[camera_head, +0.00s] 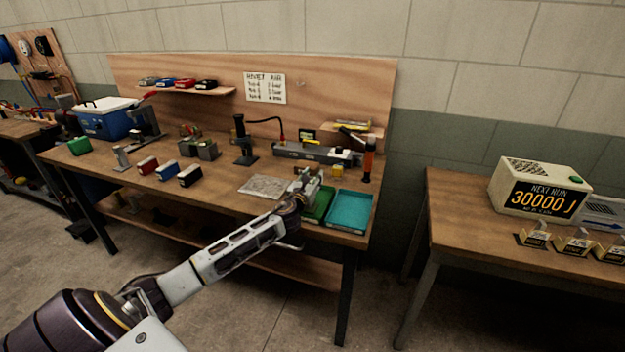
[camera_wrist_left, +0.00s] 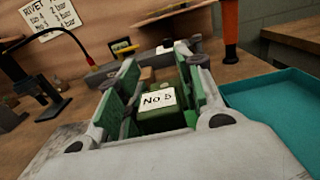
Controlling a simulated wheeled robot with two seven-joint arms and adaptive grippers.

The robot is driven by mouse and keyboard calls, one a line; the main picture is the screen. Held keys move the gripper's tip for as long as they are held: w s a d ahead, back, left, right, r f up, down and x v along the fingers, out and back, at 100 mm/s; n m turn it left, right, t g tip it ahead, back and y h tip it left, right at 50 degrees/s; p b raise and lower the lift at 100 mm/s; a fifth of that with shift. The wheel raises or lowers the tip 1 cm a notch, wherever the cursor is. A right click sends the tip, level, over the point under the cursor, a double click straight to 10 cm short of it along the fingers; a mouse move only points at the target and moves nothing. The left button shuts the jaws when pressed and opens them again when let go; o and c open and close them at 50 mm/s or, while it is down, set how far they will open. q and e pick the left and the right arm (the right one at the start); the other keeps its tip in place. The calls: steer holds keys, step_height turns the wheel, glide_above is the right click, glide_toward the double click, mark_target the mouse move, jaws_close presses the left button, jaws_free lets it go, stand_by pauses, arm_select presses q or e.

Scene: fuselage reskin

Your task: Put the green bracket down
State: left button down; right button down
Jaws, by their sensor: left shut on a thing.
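My left gripper (camera_head: 304,184) is over the front right part of the wooden bench, beside the teal tray. In the left wrist view its fingers (camera_wrist_left: 160,92) are shut around a green piece (camera_wrist_left: 158,118) with a white "No 5" label, which I take to be the green bracket. Green surfaces also show along the inner sides of both fingers. The underside of the piece is hidden, so I cannot tell whether it touches anything below. My right gripper is in neither view.
The teal tray (camera_head: 349,212) lies to the right, with a green tray (camera_head: 320,207) between it and my gripper. A grey mat (camera_head: 264,187) lies to the left. A black stand (camera_head: 243,145) and an orange-black tool (camera_head: 368,160) stand behind. Bare wood shows at the front (camera_head: 225,193).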

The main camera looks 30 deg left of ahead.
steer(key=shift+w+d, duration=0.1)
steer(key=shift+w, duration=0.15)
arm_select(q)
steer(key=c, duration=0.9)
jaws_free()
steer(key=shift+c, duration=0.2)
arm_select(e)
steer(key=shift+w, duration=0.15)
arm_select(q)
steer(key=shift+s, duration=0.1)
steer(key=shift+v, duration=3.2)
steer(key=v, duration=0.5)
steer(key=shift+s, duration=0.2)
